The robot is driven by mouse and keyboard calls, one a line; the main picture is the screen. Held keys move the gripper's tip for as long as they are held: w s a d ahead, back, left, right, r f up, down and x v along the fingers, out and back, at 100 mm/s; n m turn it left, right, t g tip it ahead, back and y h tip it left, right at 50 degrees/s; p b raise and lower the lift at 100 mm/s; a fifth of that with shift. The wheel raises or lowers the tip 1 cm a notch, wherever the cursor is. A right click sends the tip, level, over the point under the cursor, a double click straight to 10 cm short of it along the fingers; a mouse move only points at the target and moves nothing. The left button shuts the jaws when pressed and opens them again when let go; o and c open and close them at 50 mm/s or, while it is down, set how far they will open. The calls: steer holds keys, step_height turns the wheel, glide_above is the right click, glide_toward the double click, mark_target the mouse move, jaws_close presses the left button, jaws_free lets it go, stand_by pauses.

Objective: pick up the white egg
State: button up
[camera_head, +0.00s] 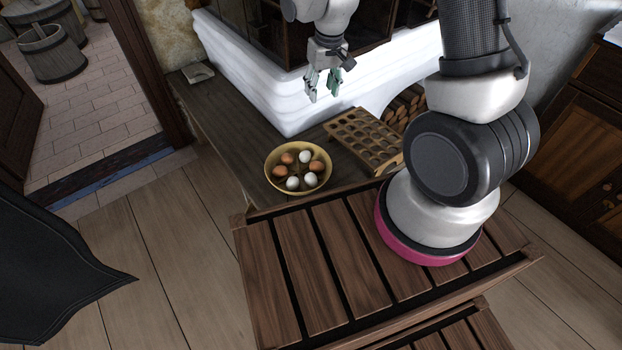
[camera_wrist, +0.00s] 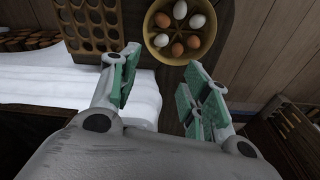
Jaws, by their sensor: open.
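A round yellow bowl (camera_head: 270,186) on the wooden bench holds white and brown eggs. One white egg (camera_head: 305,157) lies at its back; two more white eggs lie at the front, one (camera_head: 292,183) left and one (camera_head: 311,179) right. In the wrist view the bowl (camera_wrist: 214,36) is at the top, with white eggs at its upper edge (camera_wrist: 180,9), right side (camera_wrist: 198,20) and lower left (camera_wrist: 160,40). My gripper (camera_head: 323,93) is open and empty, above and apart from the bowl. Its green-padded fingers (camera_wrist: 163,72) are spread in the wrist view.
A wooden tray with round holes (camera_head: 362,134) stands right of the bowl; its holes look empty. The white stove wall (camera_head: 270,85) rises behind the bench. Firewood (camera_head: 405,107) lies in a niche. The bench (camera_head: 225,125) is clear left of the bowl.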

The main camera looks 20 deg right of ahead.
step_height(320, 180, down, 12)
steer(key=a+g, duration=0.1)
steer(key=a, duration=0.2)
glide_above(312, 177)
steer(key=shift+n+g, duration=0.3)
steer(key=shift+n, duration=0.1)
step_height(312, 177, down, 13)
steer(key=shift+a+r, duration=0.1)
step_height(312, 177, down, 8)
steer(key=shift+w+r, duration=0.1)
steer(key=shift+r, duration=0.15)
steer(key=shift+c, duration=0.3)
steer(key=c, duration=0.4)
